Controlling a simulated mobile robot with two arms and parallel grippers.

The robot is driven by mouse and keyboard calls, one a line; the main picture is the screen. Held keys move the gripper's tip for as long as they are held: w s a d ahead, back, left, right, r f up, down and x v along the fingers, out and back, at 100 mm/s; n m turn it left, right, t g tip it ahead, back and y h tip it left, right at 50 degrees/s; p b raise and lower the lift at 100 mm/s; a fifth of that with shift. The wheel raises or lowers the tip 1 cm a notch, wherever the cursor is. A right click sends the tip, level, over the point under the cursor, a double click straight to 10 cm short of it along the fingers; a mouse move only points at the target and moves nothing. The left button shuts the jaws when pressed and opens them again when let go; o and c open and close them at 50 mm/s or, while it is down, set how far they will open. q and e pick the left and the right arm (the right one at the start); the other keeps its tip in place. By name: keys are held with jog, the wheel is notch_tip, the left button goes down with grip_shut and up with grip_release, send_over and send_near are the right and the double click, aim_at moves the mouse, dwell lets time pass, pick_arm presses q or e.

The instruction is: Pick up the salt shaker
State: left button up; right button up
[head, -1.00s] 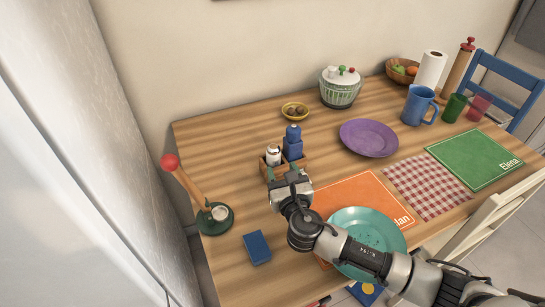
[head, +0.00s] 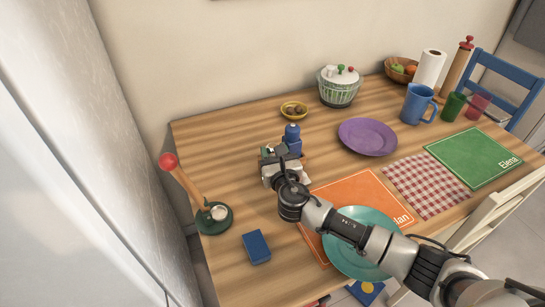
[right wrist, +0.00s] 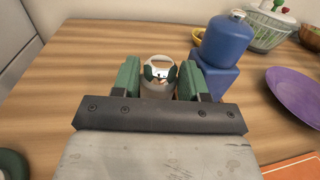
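The salt shaker (right wrist: 158,85), pale with a shiny metal cap, stands between the two green-padded fingers of my right gripper (right wrist: 160,78) in the right wrist view. The fingers flank it closely, and I see no clear squeeze on it; exact contact is hard to tell. In the head view my right gripper (head: 271,153) is over the small wooden caddy and hides most of it and the shaker. My left gripper is not in view.
A blue mill (head: 292,140) stands right beside the gripper, also seen in the right wrist view (right wrist: 222,60). A yellow bowl (head: 294,109) is behind. A teal plate (head: 352,262) lies below my right arm. A blue box (head: 256,247) and green-based stand (head: 214,219) are at left front.

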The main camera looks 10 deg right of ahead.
jog(key=shift+c, duration=0.9)
